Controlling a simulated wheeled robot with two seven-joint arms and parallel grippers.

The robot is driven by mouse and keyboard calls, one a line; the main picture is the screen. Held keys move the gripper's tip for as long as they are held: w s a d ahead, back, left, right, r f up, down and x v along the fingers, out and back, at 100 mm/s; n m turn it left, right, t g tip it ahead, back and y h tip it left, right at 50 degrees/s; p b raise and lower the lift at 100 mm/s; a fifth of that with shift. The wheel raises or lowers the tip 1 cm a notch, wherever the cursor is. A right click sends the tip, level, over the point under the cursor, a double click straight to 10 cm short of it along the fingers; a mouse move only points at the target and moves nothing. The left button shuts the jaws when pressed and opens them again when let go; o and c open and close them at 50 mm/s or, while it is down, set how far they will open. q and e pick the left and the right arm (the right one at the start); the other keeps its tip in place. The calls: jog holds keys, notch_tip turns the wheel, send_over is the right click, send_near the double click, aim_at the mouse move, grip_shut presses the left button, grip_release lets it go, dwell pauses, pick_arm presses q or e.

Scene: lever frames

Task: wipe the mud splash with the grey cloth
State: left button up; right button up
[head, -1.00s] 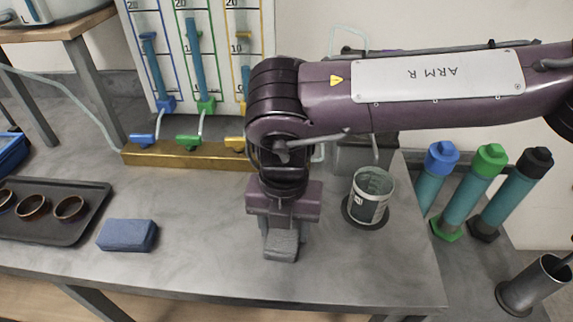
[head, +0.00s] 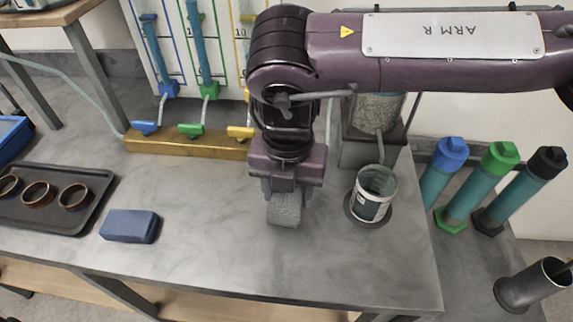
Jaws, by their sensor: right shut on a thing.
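My right gripper (head: 286,190) points down over the middle of the table and is shut on the grey cloth (head: 285,210). The cloth is a small grey pad showing below the fingers. I cannot tell whether it touches the tabletop or hangs just above it. I see no clear mud splash on the bare part of the table (head: 225,245); any under the cloth or arm is hidden. My left gripper is not in view.
A cup (head: 372,198) on a dark round base stands right of the gripper. A blue block (head: 130,226) and a dark tray (head: 88,212) with brown rings are at left. A brass bar (head: 185,144) with coloured levers is behind. The table front is clear.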

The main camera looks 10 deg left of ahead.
notch_tip(320, 180, up, 4)
jog(key=shift+f+p, duration=0.2)
jog(key=shift+p, duration=1)
jog(key=shift+r, duration=0.3)
jog(key=shift+s+f, duration=0.1)
